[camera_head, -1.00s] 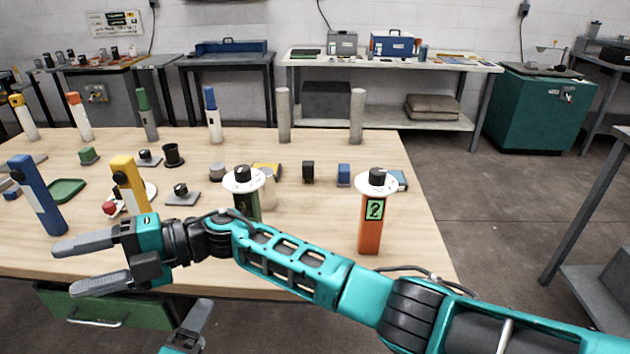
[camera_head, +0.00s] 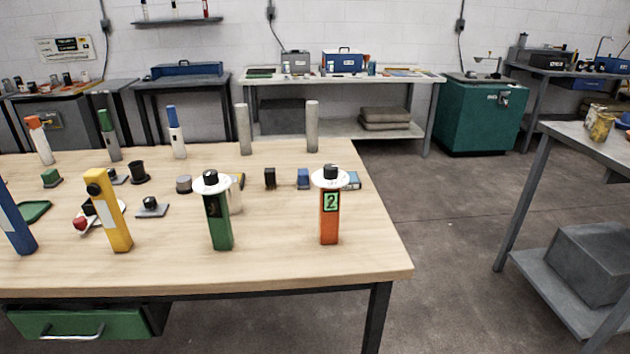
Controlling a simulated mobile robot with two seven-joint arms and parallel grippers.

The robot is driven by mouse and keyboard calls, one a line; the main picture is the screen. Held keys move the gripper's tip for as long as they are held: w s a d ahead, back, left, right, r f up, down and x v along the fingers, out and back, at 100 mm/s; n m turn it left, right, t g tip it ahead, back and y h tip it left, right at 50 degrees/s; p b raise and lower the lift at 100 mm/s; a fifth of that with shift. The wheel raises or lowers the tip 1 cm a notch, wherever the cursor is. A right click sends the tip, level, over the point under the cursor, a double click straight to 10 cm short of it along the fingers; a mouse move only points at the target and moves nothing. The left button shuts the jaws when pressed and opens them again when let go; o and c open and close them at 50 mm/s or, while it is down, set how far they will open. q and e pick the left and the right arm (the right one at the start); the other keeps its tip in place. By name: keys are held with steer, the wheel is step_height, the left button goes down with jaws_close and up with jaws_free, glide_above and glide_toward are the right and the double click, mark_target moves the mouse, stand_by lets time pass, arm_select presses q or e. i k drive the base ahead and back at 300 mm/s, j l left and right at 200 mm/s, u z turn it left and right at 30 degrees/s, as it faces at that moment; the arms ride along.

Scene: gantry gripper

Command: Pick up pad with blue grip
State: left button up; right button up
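A small blue block-like piece (camera_head: 303,179) stands on the wooden table, right of a small black block (camera_head: 270,178). A flat piece with some blue (camera_head: 351,181) lies at the right, partly hidden behind the white disc on the orange post. Both are too small to tell which is a pad with a blue grip. A grey pad with a black knob (camera_head: 152,207) and a small green-topped piece (camera_head: 51,178) lie further left. Neither of my grippers is in view.
A blue post (camera_head: 14,225), yellow post (camera_head: 109,212), green post (camera_head: 219,222) and orange post (camera_head: 329,222) stand along the front of the table (camera_head: 280,265). More posts stand at the back. A grey bench (camera_head: 560,150) is at right, with open floor between.

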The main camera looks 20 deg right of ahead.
mark_target(303, 180)
steer(key=l+z, duration=0.15)
steer(key=z, duration=2.75)
steer(key=i+l+u, duration=0.2)
steer(key=i, duration=0.4)
steer(key=i+u, duration=0.15)
steer(key=i, duration=0.4)
steer(key=i+j+u, duration=0.1)
steer(key=i+u, duration=0.6)
steer(key=i+l+u, duration=0.15)
steer(key=i+u, duration=0.5)
steer(key=i, duration=0.2)
steer(key=i+l+u, duration=0.15)
steer(key=i+u, duration=0.15)
steer(key=i, duration=0.25)
steer(key=u, duration=1.6)
